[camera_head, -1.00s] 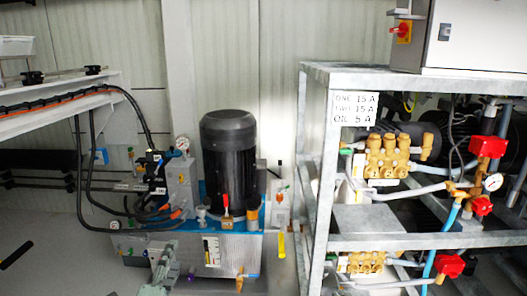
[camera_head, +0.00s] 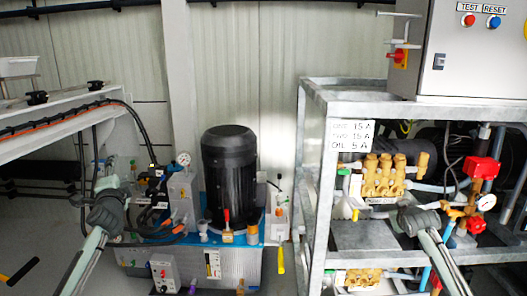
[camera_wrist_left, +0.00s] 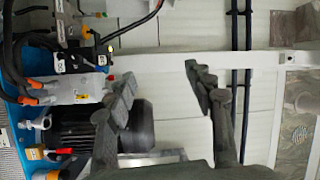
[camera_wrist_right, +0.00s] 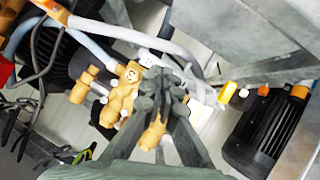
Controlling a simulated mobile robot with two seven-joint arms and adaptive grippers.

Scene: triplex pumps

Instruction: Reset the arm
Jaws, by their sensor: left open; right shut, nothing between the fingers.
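My left gripper (camera_head: 108,188) is raised at the left in the head view, in front of the hoses beside the hydraulic unit. In the left wrist view its two grey fingers (camera_wrist_left: 160,82) stand wide apart with nothing between them. My right gripper (camera_head: 408,216) is in front of the right pump frame in the head view, close to the pipes in the picture. In the right wrist view its fingertips (camera_wrist_right: 162,78) are together and empty, in front of the brass pump fittings (camera_wrist_right: 122,98). Whether they touch the fittings cannot be told.
The hydraulic unit with a black motor (camera_head: 229,180) stands in the middle. A galvanised steel frame (camera_head: 312,190) at the right carries brass pumps (camera_head: 384,175), red valves and a control box (camera_head: 465,55). A rail (camera_head: 60,125) juts in at the left.

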